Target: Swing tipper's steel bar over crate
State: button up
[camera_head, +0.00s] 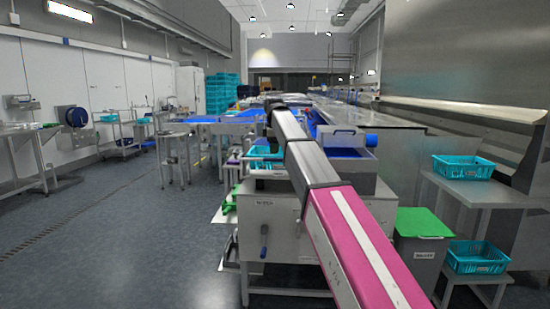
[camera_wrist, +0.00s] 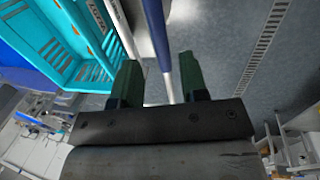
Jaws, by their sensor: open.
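In the wrist view, my gripper (camera_wrist: 158,82) shows two dark green fingers, apart. A slim bar with a dark blue length (camera_wrist: 156,34) and a pale steel part runs between the fingers, or behind the gap; I cannot tell whether they touch it. A turquoise crate (camera_wrist: 68,42) lies to the left of the fingers, seen at a tilt. In the head view, my arm reaches forward and hides the gripper and the bar. Part of a turquoise crate (camera_head: 262,151) shows just left of the arm.
A steel machine cabinet (camera_head: 270,222) with a blue-handled lever stands under my arm. A grey bin with a green lid (camera_head: 422,222) and a steel table with a turquoise basket (camera_head: 462,167) stand to the right. The floor (camera_head: 120,240) at left is clear.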

jog(key=shift+w+f, duration=0.25)
jog(key=shift+f, duration=0.85)
jog(key=shift+w+f, duration=0.25)
jog(key=shift+f, duration=0.85)
grip_shut()
